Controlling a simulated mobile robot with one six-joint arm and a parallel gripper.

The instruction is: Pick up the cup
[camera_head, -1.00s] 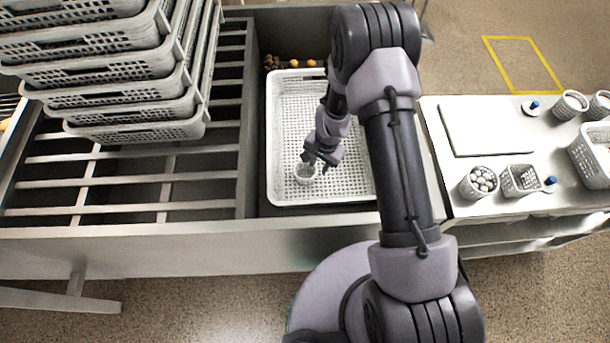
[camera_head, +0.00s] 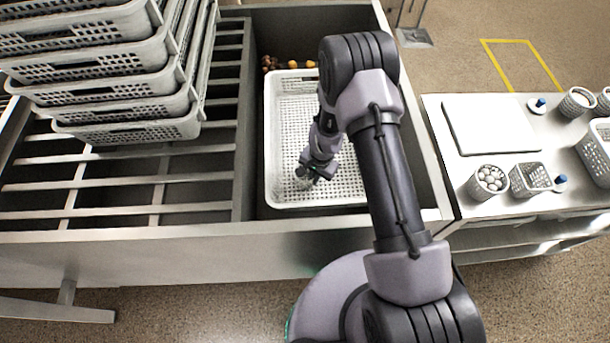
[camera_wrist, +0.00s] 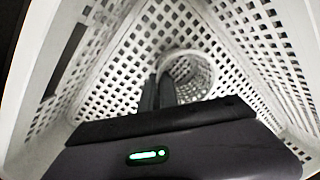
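The cup (camera_wrist: 200,75) is a white perforated cup. In the wrist view it stands inside the large white perforated basket, its round mouth facing the camera. The basket (camera_head: 290,75) sits in the metal counter's well in the head view. My gripper (camera_wrist: 158,92) reaches down into the basket at the cup's left rim. Its two dark fingers are close together, and the right one overlaps the rim. I cannot tell whether they pinch the cup's wall. In the head view my gripper (camera_head: 312,177) hides most or all of the cup.
A stack of grey perforated baskets (camera_head: 130,130) stands on the slatted rack at left. Small brown and orange items (camera_head: 272,64) lie behind the basket. At right, a side table (camera_head: 450,190) holds a white board (camera_head: 490,125), several perforated cups and small baskets.

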